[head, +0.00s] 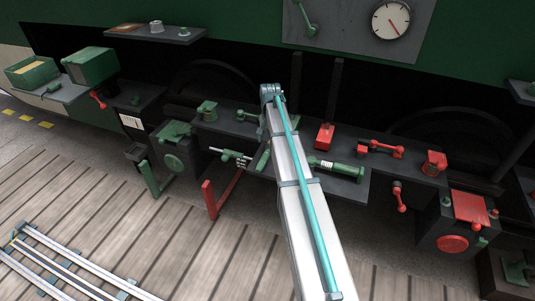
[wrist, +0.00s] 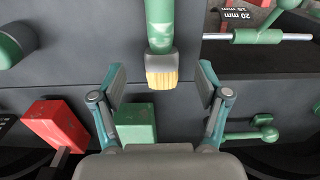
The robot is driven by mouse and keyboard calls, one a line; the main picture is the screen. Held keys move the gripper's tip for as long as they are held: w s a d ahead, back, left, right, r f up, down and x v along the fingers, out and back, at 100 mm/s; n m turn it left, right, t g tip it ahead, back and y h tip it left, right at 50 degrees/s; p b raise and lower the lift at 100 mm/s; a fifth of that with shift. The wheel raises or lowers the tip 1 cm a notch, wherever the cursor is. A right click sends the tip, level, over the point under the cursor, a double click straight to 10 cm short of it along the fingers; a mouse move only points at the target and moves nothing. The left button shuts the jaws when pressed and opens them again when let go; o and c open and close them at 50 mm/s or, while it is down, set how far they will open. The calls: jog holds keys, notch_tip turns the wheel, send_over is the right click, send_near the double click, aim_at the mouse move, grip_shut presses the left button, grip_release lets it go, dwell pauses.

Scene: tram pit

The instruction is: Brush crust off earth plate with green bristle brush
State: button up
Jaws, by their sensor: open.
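In the wrist view, a brush with a green handle (wrist: 160,25) and pale yellow bristles (wrist: 161,72) lies on a dark grey surface, bristles toward me. My gripper (wrist: 161,80) is open, with one finger on each side of the bristle end and a visible gap to both. It holds nothing. A green block (wrist: 135,122) sits just below the bristles, near the left finger. In the head view, my arm hides the gripper and most of the brush's area. I cannot tell which part is the earth plate, and I see no clear crust.
A red block (wrist: 55,125) stands left and a green rod tool (wrist: 258,37) lies upper right. In the head view, a labelled green cylinder (head: 335,169) and a red lever (head: 381,148) are right of my arm. The plank floor (head: 150,230) in front is mostly clear.

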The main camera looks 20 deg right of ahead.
notch_tip(320, 180, down, 4)
jog(key=shift+a+f+p, duration=0.1)
jog(key=shift+f+p, duration=0.05)
jog(key=shift+p, duration=0.15)
jog(key=shift+c, duration=0.3)
jog(key=c, duration=1.2)
jog(key=shift+r, duration=0.2)
